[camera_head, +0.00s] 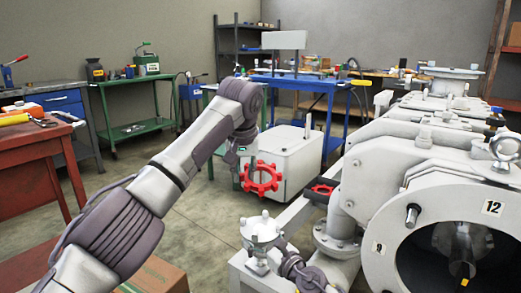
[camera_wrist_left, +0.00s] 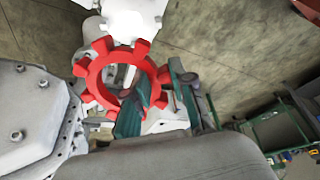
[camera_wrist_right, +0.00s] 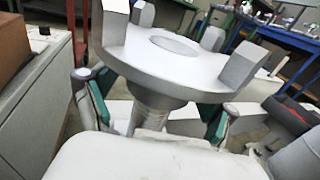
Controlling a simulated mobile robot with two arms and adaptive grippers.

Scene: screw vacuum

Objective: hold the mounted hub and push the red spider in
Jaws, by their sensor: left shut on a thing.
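The red spider (camera_head: 262,178), a toothed ring, is held up by my left gripper (camera_head: 244,166). In the left wrist view, the spider (camera_wrist_left: 98,78) has the teal fingers (camera_wrist_left: 160,98) of that gripper on its near rim. The white hub (camera_head: 262,228) with upright jaws sits below the spider, apart from it. In the right wrist view the hub (camera_wrist_right: 180,62) stands upright on its neck. My right gripper (camera_wrist_right: 155,110) has one finger on each side of that neck, with gaps showing. In the head view the right gripper is at the hub's lower right, its fingertips unclear.
The large grey vacuum machine (camera_head: 400,165) fills the right side, with a round opening facing front. A white box (camera_head: 300,160) stands behind the spider. A red workbench (camera_head: 30,150) is at the left. Open floor lies between.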

